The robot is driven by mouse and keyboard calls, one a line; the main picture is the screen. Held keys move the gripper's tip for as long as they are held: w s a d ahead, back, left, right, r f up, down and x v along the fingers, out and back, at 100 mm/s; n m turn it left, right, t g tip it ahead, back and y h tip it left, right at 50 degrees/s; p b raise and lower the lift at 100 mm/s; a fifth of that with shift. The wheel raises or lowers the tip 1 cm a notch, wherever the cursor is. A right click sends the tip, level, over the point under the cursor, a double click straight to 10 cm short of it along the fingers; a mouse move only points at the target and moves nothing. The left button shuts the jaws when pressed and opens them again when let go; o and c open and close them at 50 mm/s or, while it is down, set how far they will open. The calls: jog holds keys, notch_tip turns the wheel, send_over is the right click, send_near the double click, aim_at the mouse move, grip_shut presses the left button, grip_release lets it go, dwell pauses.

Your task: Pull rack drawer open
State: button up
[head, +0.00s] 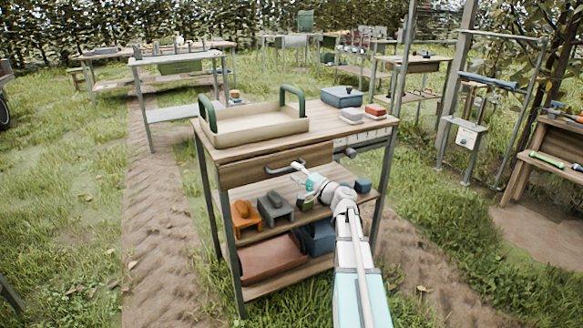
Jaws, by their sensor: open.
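The rack (360,128) is a wooden-topped table with metal legs and shelves below. Its wooden drawer (242,172) sits under the top on the left and looks shut, its front about level with the top's front edge. A dark bar handle (273,171) is on the drawer front. My gripper (297,165) is at the right end of the handle, in front of the drawer. It is small in this view; it is open, and I cannot tell whether its fingers are around the handle or touching it.
A beige tray (262,129) with green handles stands on the rack top, beside a blue box (341,96). A reddish-brown bin (272,260) lies below. Grass in front of the rack is free.

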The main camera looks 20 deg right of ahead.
jog(key=shift+x, duration=1.45)
grip_shut()
